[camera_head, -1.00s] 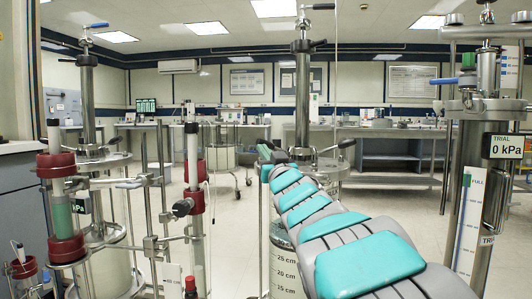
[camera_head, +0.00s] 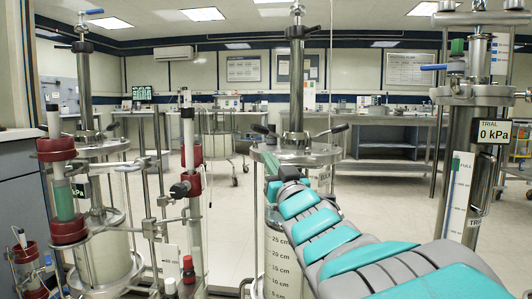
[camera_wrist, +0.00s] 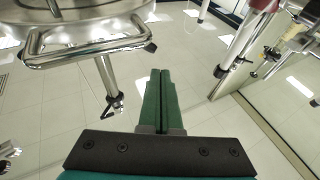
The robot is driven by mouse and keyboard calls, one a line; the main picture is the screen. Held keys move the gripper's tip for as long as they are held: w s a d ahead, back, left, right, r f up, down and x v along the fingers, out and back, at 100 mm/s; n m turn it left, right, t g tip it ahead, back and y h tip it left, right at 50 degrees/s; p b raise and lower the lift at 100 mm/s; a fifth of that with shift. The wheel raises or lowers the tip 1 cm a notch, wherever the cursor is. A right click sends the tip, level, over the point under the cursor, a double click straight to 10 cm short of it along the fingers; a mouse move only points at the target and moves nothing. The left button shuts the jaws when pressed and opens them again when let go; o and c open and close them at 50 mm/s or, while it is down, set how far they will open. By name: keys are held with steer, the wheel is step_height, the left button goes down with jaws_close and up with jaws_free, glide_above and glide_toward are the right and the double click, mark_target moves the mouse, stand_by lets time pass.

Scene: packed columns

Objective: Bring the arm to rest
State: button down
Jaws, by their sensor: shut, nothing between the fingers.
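My arm, teal and grey (camera_head: 325,232), reaches from the lower right of the head view toward the middle. My gripper (camera_head: 270,189) is at its far end, in front of the clear graduated cylinder of the middle column, overlapping it in the picture; whether they touch cannot be told. In the wrist view the two green fingers of my gripper (camera_wrist: 161,72) lie side by side, shut and empty, with pale tiled floor beyond them.
The middle column (camera_head: 296,90) stands close beyond my gripper. A left column (camera_head: 84,95) with red-clamped tubes (camera_head: 190,140) and a right column with a 0 kPa sign (camera_head: 493,131) flank the arm. A bent metal handle (camera_wrist: 85,48) is near the fingers. Open floor (camera_head: 375,200) lies behind.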

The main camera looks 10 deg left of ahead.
steer(key=s+d+f+m+g+h+p, duration=0.2)
steer(key=d+f+m+g+h+p, duration=0.2)
steer(key=d+f+h, duration=0.6)
steer(key=s+d+f+m+g+p, duration=0.2)
steer(key=s+d+f+g, duration=0.4)
steer(key=s+d+f, duration=0.4)
steer(key=s+f+g+p, duration=0.1)
steer(key=s+g, duration=0.3)
steer(key=s, duration=0.6)
steer(key=s+f+g+p, duration=0.2)
steer(key=s+f+g, duration=0.1)
steer(key=s, duration=0.7)
steer(key=s+f+g+p, duration=0.1)
steer(key=s+f+g, duration=0.3)
steer(key=s, duration=0.6)
steer(key=shift+s+d+f+n+g+p, duration=0.15)
steer(key=shift+s+d+n+g+p, duration=0.15)
steer(key=shift+n, duration=0.1)
